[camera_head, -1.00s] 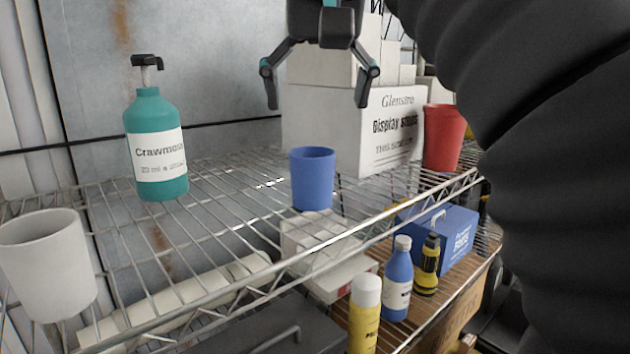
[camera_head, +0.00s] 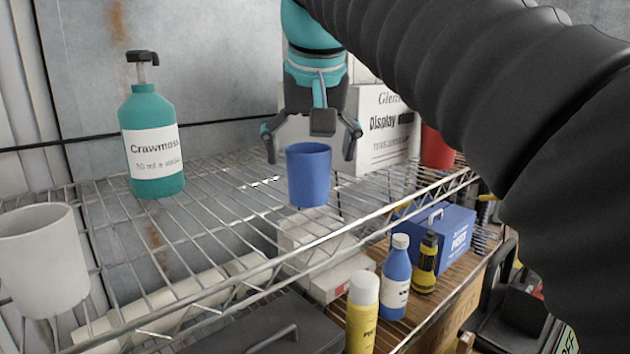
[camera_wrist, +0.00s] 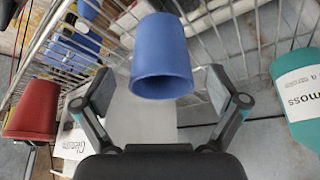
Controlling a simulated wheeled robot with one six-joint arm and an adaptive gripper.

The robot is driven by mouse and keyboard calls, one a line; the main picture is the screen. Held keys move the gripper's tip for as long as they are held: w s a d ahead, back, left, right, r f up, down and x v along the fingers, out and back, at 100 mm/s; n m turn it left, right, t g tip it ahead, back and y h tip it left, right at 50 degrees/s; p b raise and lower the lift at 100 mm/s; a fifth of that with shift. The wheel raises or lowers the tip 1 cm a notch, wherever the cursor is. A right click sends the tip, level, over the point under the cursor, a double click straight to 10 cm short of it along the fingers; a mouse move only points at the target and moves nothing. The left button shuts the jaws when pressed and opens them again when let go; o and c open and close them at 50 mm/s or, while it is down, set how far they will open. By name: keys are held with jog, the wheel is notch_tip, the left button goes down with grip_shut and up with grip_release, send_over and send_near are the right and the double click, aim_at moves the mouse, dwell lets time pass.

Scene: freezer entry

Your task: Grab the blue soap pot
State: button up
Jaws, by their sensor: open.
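The blue soap pot (camera_head: 309,178) is a plain cup-shaped pot standing upright on the wire shelf, near its front edge. My gripper (camera_head: 312,152) is open, with one finger on each side of the pot's upper part in the head view. In the wrist view the blue pot (camera_wrist: 161,62) shows just ahead of and between the open fingertips (camera_wrist: 163,92). No contact between fingers and pot is visible, and the gripper is empty.
A teal pump bottle (camera_head: 152,150) and a white pot (camera_head: 42,260) stand left on the wire shelf (camera_head: 200,235). A white box (camera_head: 385,130) and a red pot (camera_head: 437,147) stand behind and right. Bottles and a blue box (camera_head: 450,232) sit on the lower shelf.

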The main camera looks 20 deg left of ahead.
aim_at(309, 169)
jog(key=x, duration=0.3)
jog(key=shift+w+a+f+b, duration=0.15)
jog(key=shift+w+f+b, duration=0.05)
jog(key=shift+f+b, duration=0.15)
jog(key=shift+r, duration=0.1)
jog(key=c, duration=1.2)
jog(key=shift+c, duration=0.2)
